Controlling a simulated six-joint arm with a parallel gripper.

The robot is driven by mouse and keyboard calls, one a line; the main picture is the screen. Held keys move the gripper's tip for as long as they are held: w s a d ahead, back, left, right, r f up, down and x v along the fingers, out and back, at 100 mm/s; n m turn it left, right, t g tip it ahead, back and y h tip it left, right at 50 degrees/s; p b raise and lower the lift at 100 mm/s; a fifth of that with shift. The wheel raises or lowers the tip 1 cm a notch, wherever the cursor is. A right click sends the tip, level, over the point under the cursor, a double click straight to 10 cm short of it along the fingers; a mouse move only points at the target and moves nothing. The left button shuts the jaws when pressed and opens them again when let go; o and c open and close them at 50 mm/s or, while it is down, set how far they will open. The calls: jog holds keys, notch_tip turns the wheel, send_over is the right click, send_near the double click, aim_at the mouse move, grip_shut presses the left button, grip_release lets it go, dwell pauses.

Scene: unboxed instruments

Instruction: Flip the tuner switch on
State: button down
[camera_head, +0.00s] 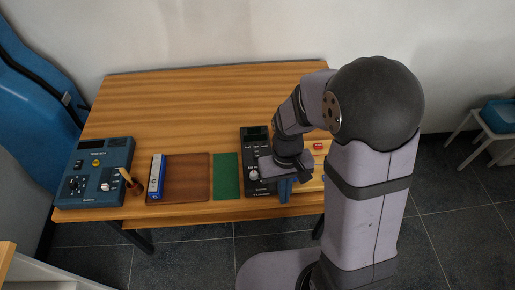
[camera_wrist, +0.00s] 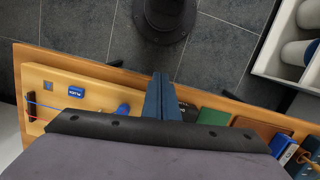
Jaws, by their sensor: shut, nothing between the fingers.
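A black device (camera_head: 256,134) with a small display and rows of controls stands on the table right of the green mat. A blue device (camera_head: 112,154) with a display, knobs and a yellow button stands at the table's left end. I cannot tell from labels which is the tuner, and no switch state is readable. My gripper (camera_head: 285,190) is at the front right of the black device, near the table's front edge, and covers part of it. In the wrist view the blue fingers (camera_wrist: 160,97) are together and empty, with a sliver of the black device (camera_wrist: 187,108) beside them.
The table's back (camera_head: 190,95) is clear.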

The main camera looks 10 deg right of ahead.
aim_at(258, 155)
jog(key=shift+n+t, duration=0.3)
jog(key=shift+n, duration=0.2)
jog(key=w+a, duration=0.1)
jog(key=w, duration=0.2)
jog(key=w+a, duration=0.1)
jog(key=w, duration=0.5)
jog(key=shift+a+f, duration=0.1)
jog(key=shift+a, duration=0.3)
jog(key=w+n, duration=0.1)
jog(key=w, duration=0.1)
jog(key=w+a+r+n, duration=0.1)
jog(key=w, duration=0.2)
jog(key=w+a+r, duration=0.1)
jog(key=w, duration=0.1)
jog(key=shift+w+r+n+t, duration=0.15)
jog(key=shift+w+n+t, duration=0.15)
jog(key=shift+n, duration=0.1)
notch_tip(258, 155, up, 9)
jog(key=w+n, duration=0.2)
jog(key=n, duration=1)
jog(key=shift+w+a+r+n+g, duration=0.15)
jog(key=shift+w+a+n+g, duration=0.15)
jog(key=shift+w+a+g, duration=0.1)
